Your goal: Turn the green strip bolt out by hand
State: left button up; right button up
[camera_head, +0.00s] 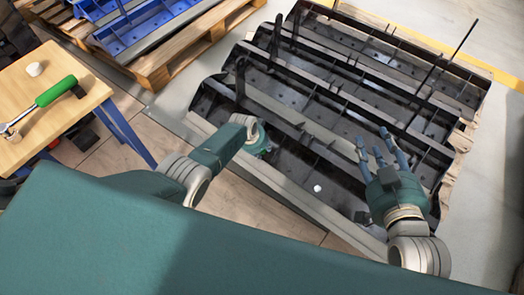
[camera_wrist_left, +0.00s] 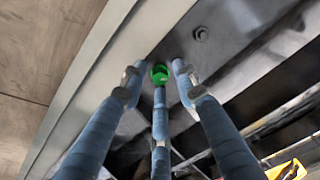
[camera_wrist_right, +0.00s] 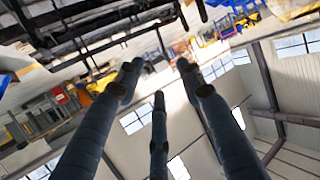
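The green strip bolt (camera_wrist_left: 159,74) sits in a dark metal strip of the carrier (camera_wrist_left: 215,20), beside a pale grey edge. My left gripper (camera_wrist_left: 158,78) is around the bolt, with its three fingertips close about the head and narrow gaps showing at the sides. In the head view my left gripper (camera_head: 260,142) reaches down at the near left of the black carrier (camera_head: 300,165), and the bolt is mostly hidden there. My right gripper (camera_head: 375,150) is open and empty over the carrier's right part; its spread fingers show in the right wrist view (camera_wrist_right: 158,80).
A wooden table (camera_head: 85,78) at the left holds a green-handled tool (camera_head: 55,90) and a small white object (camera_head: 34,69). A pallet (camera_head: 160,68) with blue parts stands behind. Thin black posts (camera_head: 455,55) rise from the carrier. Another bolt (camera_wrist_left: 201,33) sits further along.

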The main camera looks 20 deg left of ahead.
pick_arm(q)
jog(key=shift+m, duration=1.2)
pick_arm(e)
jog(key=shift+w+a+r+t, duration=0.1)
jog(key=shift+w+r+t, duration=0.1)
jog(key=shift+r, duration=0.2)
jog(key=shift+w+a+r+t, duration=0.1)
jog(key=shift+r+t, duration=0.1)
jog(key=shift+r, duration=0.2)
jog(key=shift+s+d+f, duration=0.1)
jog(key=shift+f, duration=0.2)
pick_arm(q)
grip_shut()
jog(key=shift+r, duration=0.1)
jog(key=n+p, duration=0.1)
jog(key=n, duration=0.6)
jog(key=shift+d, duration=0.1)
jog(key=shift+n, duration=0.9)
jog(key=shift+c, duration=1)
grip_release()
jog(key=o, duration=0.4)
pick_arm(e)
jog(key=s+f+g, duration=0.1)
jog(key=d+f+g, duration=0.1)
jog(key=f, duration=0.1)
jog(key=s+f, duration=0.1)
jog(key=f, duration=0.1)
jog(key=shift+s+d+g+h, duration=0.15)
jog(key=shift+s+g+h, duration=0.15)
jog(key=shift+s+g, duration=0.1)
